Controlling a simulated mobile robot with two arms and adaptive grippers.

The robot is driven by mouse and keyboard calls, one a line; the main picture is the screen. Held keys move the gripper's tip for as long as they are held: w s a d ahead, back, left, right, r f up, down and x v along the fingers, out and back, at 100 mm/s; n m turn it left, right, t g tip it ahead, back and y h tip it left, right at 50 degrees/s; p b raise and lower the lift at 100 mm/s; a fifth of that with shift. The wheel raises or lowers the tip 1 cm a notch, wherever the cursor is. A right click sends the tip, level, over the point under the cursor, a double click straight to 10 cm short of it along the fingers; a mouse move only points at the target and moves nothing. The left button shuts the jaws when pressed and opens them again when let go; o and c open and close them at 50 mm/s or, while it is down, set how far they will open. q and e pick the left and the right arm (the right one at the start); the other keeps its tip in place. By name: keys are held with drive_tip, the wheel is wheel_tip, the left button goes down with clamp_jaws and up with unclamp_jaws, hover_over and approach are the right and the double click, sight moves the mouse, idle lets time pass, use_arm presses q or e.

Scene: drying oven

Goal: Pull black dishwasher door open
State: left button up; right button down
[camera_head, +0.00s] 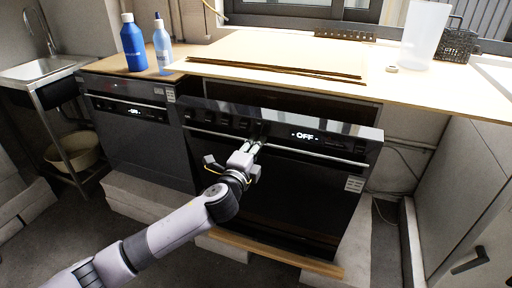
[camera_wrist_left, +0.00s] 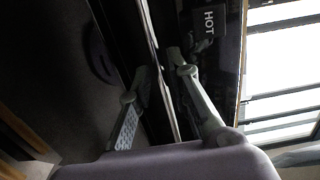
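A black dishwasher-like appliance (camera_head: 275,195) with a lit "OFF" panel stands under the counter in the head view. Its door looks shut, with a long silver handle bar (camera_head: 318,154) across the top. My left gripper (camera_head: 254,144) is at the middle of this bar. In the left wrist view the bar (camera_wrist_left: 163,75) runs between the two fingers of my left gripper (camera_wrist_left: 163,72). The fingers are spread on either side of it, with gaps visible. Whether a fingertip touches the bar I cannot tell. My right gripper is out of view.
A second dark appliance (camera_head: 140,140) stands to the left. The wooden counter (camera_head: 420,95) above holds a blue bottle (camera_head: 133,45), a spray bottle (camera_head: 162,47), flat boards (camera_head: 280,52) and a clear container (camera_head: 424,35). A grey cabinet (camera_head: 462,190) stands at the right.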

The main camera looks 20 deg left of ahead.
use_arm(q)
drive_tip(key=shift+c, duration=0.4)
clamp_jaws()
